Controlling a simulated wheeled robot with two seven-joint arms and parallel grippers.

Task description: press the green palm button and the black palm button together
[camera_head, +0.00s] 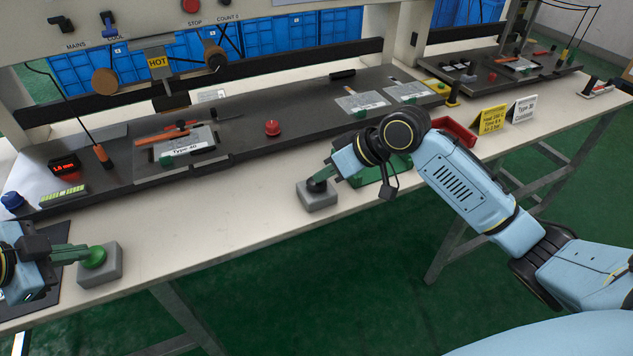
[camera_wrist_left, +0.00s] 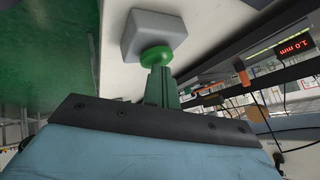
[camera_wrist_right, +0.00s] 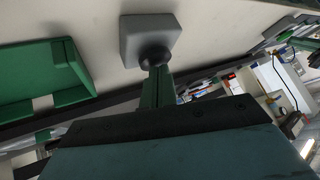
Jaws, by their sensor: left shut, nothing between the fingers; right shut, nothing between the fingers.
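The green palm button (camera_head: 94,257) sits on a grey box (camera_head: 101,270) on the near left of the bench. My left gripper (camera_head: 86,256) is shut, with its green fingertips at the button's top; it also shows in the left wrist view (camera_wrist_left: 158,72) against the green button (camera_wrist_left: 156,55). The black palm button (camera_head: 316,185) sits on a second grey box (camera_head: 318,201) near the bench's front edge. My right gripper (camera_head: 325,175) is shut, its tips at the black button, which also shows in the right wrist view (camera_wrist_right: 154,56). I cannot tell whether either button is pushed down.
A green tray (camera_head: 372,196) lies beside the right gripper, partly hidden by my arm; a red bin (camera_head: 455,132) stands behind it. A red button (camera_head: 272,128) sits on the dark platform. A blue knob (camera_head: 12,200) is at far left. Bare bench (camera_head: 215,215) lies between the grey boxes.

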